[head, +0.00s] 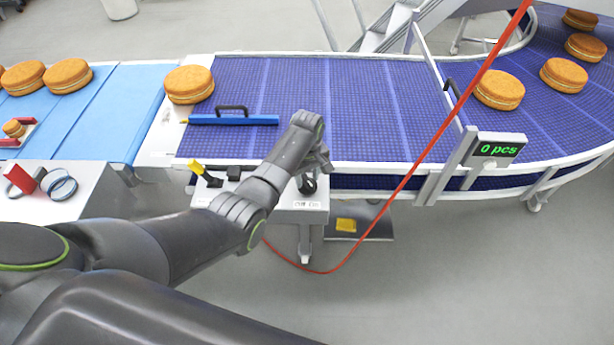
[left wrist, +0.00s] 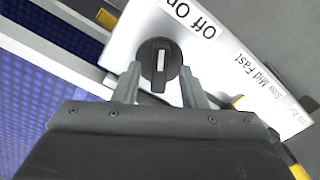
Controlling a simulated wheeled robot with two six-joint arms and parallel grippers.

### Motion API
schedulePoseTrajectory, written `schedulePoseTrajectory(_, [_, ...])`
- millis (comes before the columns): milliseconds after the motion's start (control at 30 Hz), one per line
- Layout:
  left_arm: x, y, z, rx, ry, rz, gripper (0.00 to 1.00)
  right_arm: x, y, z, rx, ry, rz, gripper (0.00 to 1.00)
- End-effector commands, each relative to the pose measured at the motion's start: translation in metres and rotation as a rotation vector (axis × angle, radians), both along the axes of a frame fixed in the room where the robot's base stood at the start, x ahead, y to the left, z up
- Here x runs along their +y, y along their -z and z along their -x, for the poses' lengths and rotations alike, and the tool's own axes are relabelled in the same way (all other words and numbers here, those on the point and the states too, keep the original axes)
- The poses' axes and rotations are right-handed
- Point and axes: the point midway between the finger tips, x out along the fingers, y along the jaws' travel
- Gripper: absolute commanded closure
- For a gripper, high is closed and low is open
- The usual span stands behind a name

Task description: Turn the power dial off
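The power dial is a black round knob (left wrist: 160,62) with a white pointer mark, on a white control panel (left wrist: 125,45) lettered "Off On". In the head view the dial (head: 307,184) shows just below my left gripper (head: 322,168). In the left wrist view my left gripper (left wrist: 160,85) has its two grey fingers apart, one on each side of the dial. Whether the fingertips touch the knob is not clear. Which label the pointer faces is hard to tell. My right gripper is not in view.
A yellow-tipped lever (head: 197,168) stands on the panel's left. A blue bar with a handle (head: 232,119) lies across the conveyor (head: 370,100), which carries filled rounds (head: 189,84). A red cable (head: 420,160) hangs right of my arm. A counter (head: 497,150) reads "0 pcs".

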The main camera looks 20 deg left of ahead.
Motion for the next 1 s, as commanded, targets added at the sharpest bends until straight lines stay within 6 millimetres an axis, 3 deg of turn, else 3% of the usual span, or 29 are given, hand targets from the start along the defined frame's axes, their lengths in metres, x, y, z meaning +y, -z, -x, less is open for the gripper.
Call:
schedulePoseTrajectory(333, [-0.0006, 0.0018, 0.0004, 0.000, 0.000, 0.000, 0.62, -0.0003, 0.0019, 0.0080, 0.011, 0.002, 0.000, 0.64])
schedulePoseTrajectory(633, [-0.0005, 0.0017, 0.0003, 0.000, 0.000, 0.000, 1.00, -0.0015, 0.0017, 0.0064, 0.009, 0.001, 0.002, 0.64])
schedulePoseTrajectory(1000, [-0.0006, 0.0003, 0.0003, 0.001, 0.046, 0.001, 1.00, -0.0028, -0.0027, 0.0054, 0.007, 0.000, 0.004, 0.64])
